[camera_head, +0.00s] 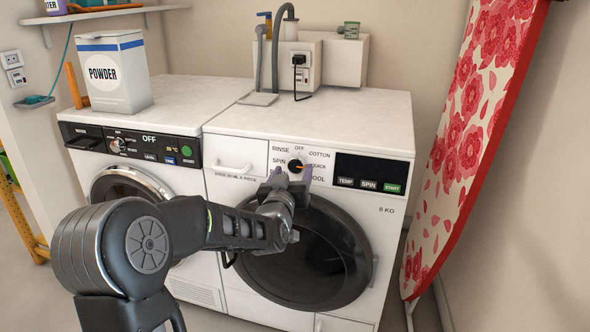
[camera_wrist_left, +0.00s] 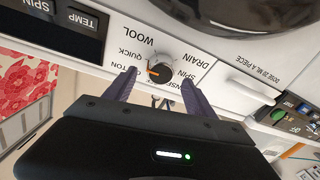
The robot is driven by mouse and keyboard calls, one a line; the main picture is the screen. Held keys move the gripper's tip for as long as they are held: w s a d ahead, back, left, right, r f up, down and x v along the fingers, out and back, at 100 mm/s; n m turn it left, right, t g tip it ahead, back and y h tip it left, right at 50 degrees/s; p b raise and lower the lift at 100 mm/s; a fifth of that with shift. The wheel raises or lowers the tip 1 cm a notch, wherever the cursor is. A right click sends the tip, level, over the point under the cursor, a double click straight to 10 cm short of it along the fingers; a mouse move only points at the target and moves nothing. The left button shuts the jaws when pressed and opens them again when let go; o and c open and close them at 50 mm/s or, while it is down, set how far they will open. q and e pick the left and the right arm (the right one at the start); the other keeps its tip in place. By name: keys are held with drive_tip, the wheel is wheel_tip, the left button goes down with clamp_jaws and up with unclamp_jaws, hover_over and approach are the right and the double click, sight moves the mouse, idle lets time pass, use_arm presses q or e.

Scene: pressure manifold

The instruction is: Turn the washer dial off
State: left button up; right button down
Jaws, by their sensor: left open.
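The washer (camera_head: 385,235) is the white machine on the right, with a dark round door and a program dial (camera_head: 295,166) on its upper front. The dial (camera_wrist_left: 161,68) is a black knob on a round plate. Its orange mark points toward the QUICK and COTTON labels; OFF is printed above the dial in the head view. My left gripper (camera_head: 292,177) is open in front of the dial. In the left wrist view the fingertips of my left gripper (camera_wrist_left: 158,80) lie either side of the dial, apparently just short of it. My right gripper does not show.
A second machine (camera_head: 185,186) with its own knob and an OFF display stands at the left. A powder box (camera_head: 118,78) sits on top of it. A floral ironing board (camera_head: 465,140) leans at the right. The washer top is mostly clear.

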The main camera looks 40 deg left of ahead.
sight(296, 166)
use_arm(q)
drive_tip(key=shift+x, duration=1.55)
drive_tip(key=shift+c, duration=0.4)
drive_tip(key=c, duration=1.3)
